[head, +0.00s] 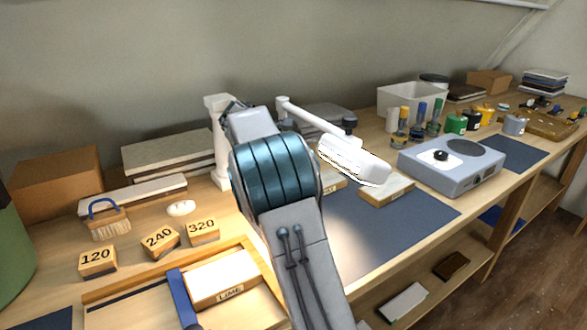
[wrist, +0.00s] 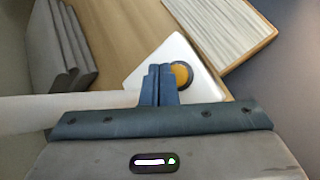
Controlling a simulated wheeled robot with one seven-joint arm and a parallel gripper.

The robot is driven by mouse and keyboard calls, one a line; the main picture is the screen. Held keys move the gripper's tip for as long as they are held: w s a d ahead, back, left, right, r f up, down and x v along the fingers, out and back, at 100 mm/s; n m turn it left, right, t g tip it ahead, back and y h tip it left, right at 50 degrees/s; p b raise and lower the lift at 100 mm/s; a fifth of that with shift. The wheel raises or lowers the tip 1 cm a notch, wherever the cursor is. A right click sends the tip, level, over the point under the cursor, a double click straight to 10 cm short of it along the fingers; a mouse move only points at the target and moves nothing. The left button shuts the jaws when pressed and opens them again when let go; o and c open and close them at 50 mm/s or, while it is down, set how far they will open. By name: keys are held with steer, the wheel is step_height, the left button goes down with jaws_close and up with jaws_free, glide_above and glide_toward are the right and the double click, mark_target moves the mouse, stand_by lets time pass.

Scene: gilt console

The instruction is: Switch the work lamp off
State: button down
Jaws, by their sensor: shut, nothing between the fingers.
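The work lamp is white, with an upright post (head: 218,145), a jointed arm and a long head (head: 352,162) over the dark mat. The bench near the head is brightly lit. In the wrist view, a white plate, apparently the lamp's base (wrist: 137,78), carries a round orange button (wrist: 181,74) in a dark ring. My gripper (wrist: 159,70) is shut and empty, its fingertips over the plate just left of the button. I cannot tell whether they touch it. In the head view my arm hides the gripper and the button.
A wood-edged pale block (wrist: 220,30) lies near the plate, and grey slabs (wrist: 62,45) stand at the left in the wrist view. In the head view, numbered blocks (head: 160,240) and a tray (head: 255,305) are at front left. A grey device (head: 452,167) stands right of the dark mat (head: 395,220).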

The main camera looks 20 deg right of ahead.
stand_by(0.4)
steer(key=shift+f, duration=0.4)
steer(key=shift+f, duration=0.4)
stand_by(0.5)
steer(key=shift+r, duration=0.1)
steer(key=shift+r+p, duration=0.7)
steer(key=shift+p, duration=0.15)
step_height(320, 180, up, 5)
steer(key=p, duration=0.5)
